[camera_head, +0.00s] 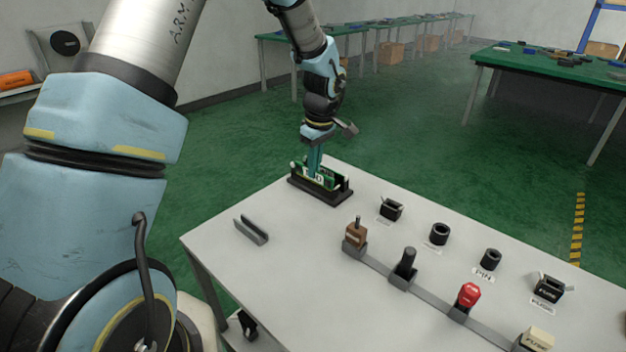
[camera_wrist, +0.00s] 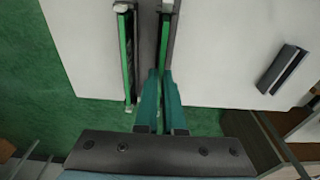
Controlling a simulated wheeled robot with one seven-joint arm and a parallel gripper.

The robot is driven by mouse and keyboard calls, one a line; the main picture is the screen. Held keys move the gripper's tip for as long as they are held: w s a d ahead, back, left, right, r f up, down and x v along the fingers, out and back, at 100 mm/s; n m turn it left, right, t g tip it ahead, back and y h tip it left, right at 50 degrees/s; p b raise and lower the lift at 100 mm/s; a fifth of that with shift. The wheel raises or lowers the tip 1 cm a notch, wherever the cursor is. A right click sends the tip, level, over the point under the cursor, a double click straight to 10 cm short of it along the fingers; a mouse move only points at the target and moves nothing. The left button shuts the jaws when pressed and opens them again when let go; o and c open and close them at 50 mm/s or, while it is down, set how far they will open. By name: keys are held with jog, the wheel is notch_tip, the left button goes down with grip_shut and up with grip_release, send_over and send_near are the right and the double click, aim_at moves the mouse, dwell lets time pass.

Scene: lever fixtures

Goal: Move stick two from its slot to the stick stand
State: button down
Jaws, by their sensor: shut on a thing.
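A black slot holder (camera_head: 331,194) with green sticks stands near the table's far left corner. My gripper (camera_head: 314,172) points down into it, its teal fingers shut on one green stick. No number on the sticks is readable. A grey open channel (camera_head: 251,230), seemingly the stick stand, lies empty to the left; the wrist view shows it too (camera_wrist: 284,70).
A rail along the table bears a brown-handled part (camera_head: 355,233), a black peg (camera_head: 405,264), a red part (camera_head: 468,296) and a cream block (camera_head: 536,340). Black sockets (camera_head: 440,234) stand behind them. The table between holder and channel is clear.

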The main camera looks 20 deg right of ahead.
jog(key=shift+r, duration=0.15)
jog(key=shift+r+p, duration=1.3)
jog(key=shift+r, duration=0.7)
jog(key=shift+r, duration=0.1)
